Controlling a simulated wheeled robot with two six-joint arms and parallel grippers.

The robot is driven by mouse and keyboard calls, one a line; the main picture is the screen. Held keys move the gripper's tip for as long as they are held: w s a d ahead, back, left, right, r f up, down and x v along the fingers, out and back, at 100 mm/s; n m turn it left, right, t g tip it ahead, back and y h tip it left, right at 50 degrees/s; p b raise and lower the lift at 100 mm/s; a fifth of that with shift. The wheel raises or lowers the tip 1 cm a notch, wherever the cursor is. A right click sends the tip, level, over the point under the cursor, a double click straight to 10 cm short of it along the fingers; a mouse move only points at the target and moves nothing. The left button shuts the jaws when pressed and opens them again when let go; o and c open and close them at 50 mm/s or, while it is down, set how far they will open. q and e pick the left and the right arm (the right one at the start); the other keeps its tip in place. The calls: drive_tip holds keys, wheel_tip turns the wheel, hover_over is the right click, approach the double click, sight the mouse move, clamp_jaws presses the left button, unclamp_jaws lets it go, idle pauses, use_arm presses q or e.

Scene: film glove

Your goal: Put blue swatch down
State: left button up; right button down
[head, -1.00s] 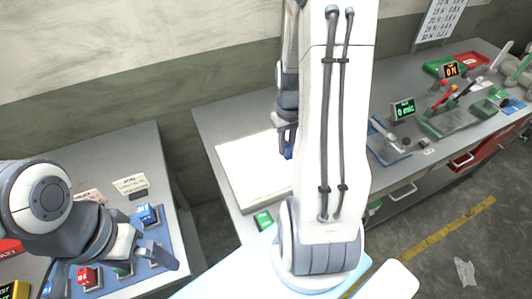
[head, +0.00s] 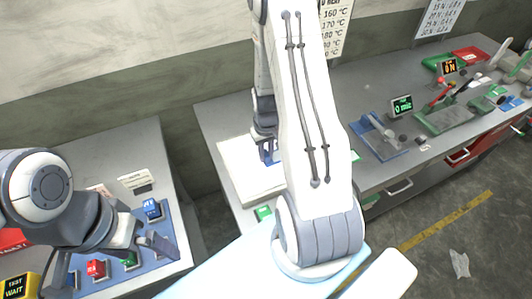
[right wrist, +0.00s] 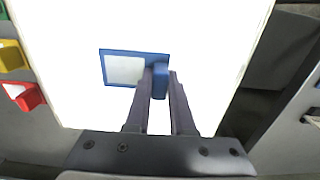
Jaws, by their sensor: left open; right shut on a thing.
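The blue swatch (right wrist: 112,69) is a blue-framed piece with a pale face and a blue grip tab. My right gripper (right wrist: 160,77) is shut on its tab and holds it over the bright white panel (right wrist: 205,35). Whether it touches the panel cannot be told. In the head view the right gripper (head: 266,138) is over the panel (head: 235,170), with part of the swatch (head: 269,154) visible and my forearm hiding the panel's right side. My left gripper (head: 142,243) is open and empty above the left table's blue tray.
Green, yellow (right wrist: 9,56) and red (right wrist: 24,96) swatches lie left of the panel in the right wrist view. The blue tray (head: 172,250) holds blue, red and green blocks. A small green display (head: 401,105) and tools stand on the right bench.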

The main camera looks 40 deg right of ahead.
drive_tip(key=shift+f, duration=0.2)
drive_tip(key=c, duration=0.8)
unclamp_jaws()
drive_tip(key=shift+r, duration=0.15)
